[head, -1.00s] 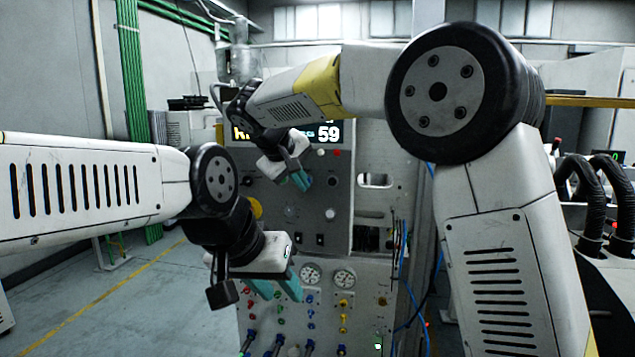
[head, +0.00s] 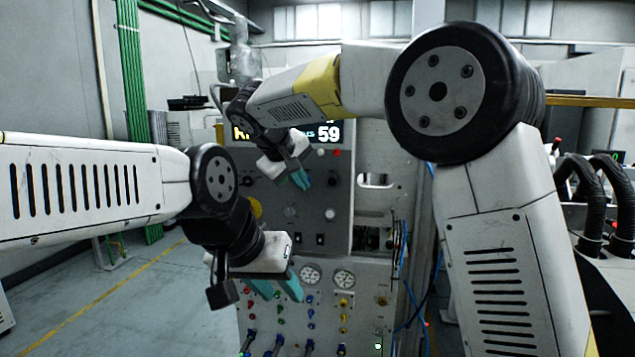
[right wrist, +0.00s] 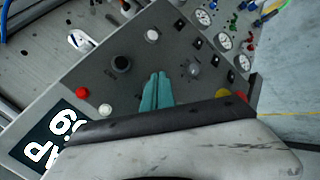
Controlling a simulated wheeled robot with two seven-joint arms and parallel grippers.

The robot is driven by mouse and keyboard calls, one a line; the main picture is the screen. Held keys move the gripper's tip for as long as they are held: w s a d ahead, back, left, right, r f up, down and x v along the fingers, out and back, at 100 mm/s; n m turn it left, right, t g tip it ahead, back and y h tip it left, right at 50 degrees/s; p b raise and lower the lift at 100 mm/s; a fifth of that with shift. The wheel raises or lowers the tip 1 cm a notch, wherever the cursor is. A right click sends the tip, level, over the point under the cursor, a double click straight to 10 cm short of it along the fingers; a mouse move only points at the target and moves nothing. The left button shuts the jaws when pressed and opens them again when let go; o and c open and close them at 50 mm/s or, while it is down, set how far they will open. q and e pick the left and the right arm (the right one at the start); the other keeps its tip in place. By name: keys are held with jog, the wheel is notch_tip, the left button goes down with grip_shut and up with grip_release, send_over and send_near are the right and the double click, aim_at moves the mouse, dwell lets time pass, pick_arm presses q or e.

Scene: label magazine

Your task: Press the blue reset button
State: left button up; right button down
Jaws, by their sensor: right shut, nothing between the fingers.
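The control panel (head: 335,220) of a grey machine stands ahead of me. I cannot single out a blue reset button on its upper part; my right arm and gripper hide some of it. Small blue fittings (head: 310,313) show on the lower panel. My right gripper (head: 301,179) is shut and empty in front of the upper panel, below the lit display (head: 328,133). In the right wrist view its teal fingers (right wrist: 158,75) point at the panel between a black knob (right wrist: 121,64) and a grey knob (right wrist: 193,70). My left gripper (head: 277,289) is open and empty before the lower panel.
The upper panel also holds a red button (right wrist: 82,93), a white button (right wrist: 152,35) and a yellow part (right wrist: 222,95). Gauges (head: 344,279) and hoses are on the lower panel. Blue cables (head: 405,260) hang at its right. Open floor (head: 130,300) lies left.

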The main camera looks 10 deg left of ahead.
jog(key=shift+w, duration=0.1)
dwell(0.6)
jog(key=shift+w, duration=0.35)
jog(key=shift+w, duration=0.4)
dwell(0.6)
jog(key=shift+s, duration=0.8)
jog(key=shift+s, duration=2.55)
